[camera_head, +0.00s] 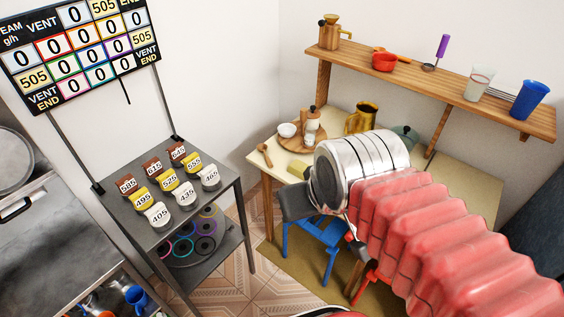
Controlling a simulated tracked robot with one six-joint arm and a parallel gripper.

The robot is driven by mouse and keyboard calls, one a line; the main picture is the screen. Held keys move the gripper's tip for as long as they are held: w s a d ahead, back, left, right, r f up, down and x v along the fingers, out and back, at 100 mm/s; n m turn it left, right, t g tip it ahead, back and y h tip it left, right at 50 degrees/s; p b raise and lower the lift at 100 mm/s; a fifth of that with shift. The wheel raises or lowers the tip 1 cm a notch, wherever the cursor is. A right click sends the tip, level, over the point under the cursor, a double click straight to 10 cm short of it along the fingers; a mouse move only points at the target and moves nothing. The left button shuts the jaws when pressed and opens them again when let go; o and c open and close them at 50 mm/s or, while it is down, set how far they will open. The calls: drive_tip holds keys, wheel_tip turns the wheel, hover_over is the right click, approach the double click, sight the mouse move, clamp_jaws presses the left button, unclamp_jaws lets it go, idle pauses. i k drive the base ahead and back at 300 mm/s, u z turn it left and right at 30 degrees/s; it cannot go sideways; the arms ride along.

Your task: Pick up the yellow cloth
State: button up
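My arm, with a red ribbed sleeve and a silver banded end, reaches in from the lower right. A dark grey part just beyond the silver end appears to be my gripper (298,203). Its fingers are not clear, so I cannot tell whether it is open or shut. No other clear yellow cloth shows, and my arm hides part of the table.
A wooden table (345,121) with a gold jug (361,118) and a round board stands behind my arm, below a wall shelf (458,101). A blue stool (318,238) stands below my gripper. A grey rack (125,208) holding numbered weights stands left. Tiled floor lies between.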

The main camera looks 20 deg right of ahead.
sight(297, 168)
drive_tip(key=u, duration=0.25)
drive_tip(key=i, duration=0.85)
drive_tip(key=z, duration=0.15)
